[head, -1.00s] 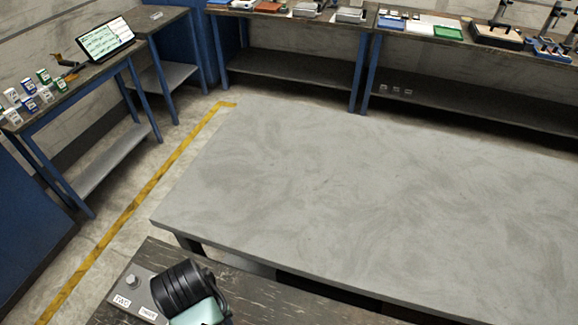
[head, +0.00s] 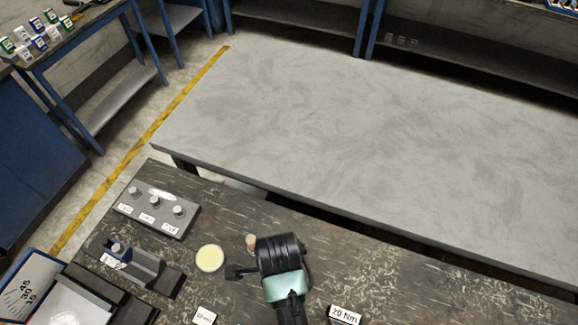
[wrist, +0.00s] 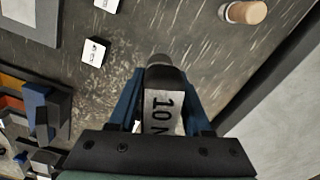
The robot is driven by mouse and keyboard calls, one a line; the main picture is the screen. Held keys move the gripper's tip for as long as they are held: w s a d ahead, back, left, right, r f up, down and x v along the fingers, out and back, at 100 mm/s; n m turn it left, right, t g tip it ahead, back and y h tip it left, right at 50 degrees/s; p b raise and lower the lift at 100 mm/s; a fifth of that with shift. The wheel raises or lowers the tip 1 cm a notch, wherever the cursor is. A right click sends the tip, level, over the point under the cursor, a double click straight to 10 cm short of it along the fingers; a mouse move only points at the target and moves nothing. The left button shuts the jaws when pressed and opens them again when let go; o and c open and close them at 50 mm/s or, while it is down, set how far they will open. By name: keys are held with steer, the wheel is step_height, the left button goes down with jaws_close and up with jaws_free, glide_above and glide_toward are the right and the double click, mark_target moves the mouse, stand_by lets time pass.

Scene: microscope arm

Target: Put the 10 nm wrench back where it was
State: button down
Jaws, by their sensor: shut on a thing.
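In the wrist view, my gripper (wrist: 162,98) has its two blue fingers closed on either side of a dark wrench (wrist: 160,75) with a white label reading "10 N", the rest cut off. The wrench's dark rounded end shows beyond the fingertips; its other end is hidden by the gripper body. In the head view, my arm is over the dark workbench (head: 400,275), and its links hide the fingers and most of what they hold. A white "20 Nm" label block (head: 345,314) stands on the bench at the front, right of my arm.
A grey block with several knobs (head: 157,210), a black fixture (head: 140,268) and a pale yellow disc (head: 210,258) lie left of my arm. A small tan cylinder (head: 251,243) stands close by. Another small white block (head: 204,316) is near the front. A grey table (head: 380,150) lies beyond.

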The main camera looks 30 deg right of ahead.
steer(key=m, duration=0.2)
steer(key=s+d+m, duration=0.1)
steer(key=shift+s+f+m, duration=0.15)
steer(key=shift+f+m, duration=0.05)
steer(key=shift+m, duration=0.2)
step_height(320, 180, down, 5)
steer(key=shift+s, duration=0.1)
steer(key=shift+f+p, duration=0.3)
steer(key=shift+f, duration=2.15)
steer(key=shift+f, duration=0.1)
steer(key=shift+c, duration=1.7)
jaws_free()
steer(key=shift+f, duration=0.1)
step_height(320, 180, up, 12)
steer(key=shift+r, duration=0.2)
